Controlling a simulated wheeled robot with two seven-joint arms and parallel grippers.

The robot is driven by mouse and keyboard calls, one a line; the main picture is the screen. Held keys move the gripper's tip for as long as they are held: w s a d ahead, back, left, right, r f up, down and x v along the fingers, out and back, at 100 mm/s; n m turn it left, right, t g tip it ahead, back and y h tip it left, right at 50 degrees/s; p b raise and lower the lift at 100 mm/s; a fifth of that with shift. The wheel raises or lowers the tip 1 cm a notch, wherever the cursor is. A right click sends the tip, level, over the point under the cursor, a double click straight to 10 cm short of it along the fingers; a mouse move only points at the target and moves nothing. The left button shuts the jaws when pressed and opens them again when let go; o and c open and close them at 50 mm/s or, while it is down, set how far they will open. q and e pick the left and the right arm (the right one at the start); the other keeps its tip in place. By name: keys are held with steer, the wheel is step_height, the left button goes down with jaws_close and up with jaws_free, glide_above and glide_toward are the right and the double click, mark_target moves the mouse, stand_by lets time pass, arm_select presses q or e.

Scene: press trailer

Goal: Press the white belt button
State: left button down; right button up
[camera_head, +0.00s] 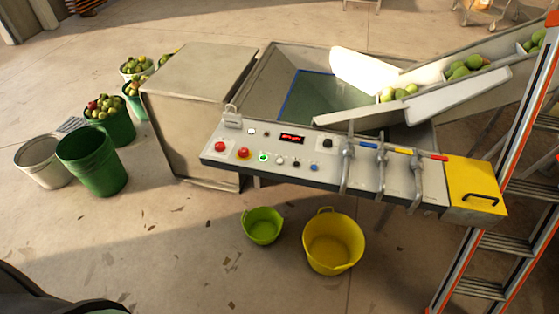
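A grey control panel (215,156) slopes along the front of the machine. A small pale round part (251,131) sits in the upper row. Labels are too small to read, so I cannot tell which is the belt button. Neither of my grippers is in view.
Three valve levers (381,160) rise at the panel's right, beside a yellow box (473,188). A conveyor (440,85) carries fruit. A ladder (510,180) stands at right. Green (262,225) and yellow (333,242) tubs sit on the floor before the panel.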

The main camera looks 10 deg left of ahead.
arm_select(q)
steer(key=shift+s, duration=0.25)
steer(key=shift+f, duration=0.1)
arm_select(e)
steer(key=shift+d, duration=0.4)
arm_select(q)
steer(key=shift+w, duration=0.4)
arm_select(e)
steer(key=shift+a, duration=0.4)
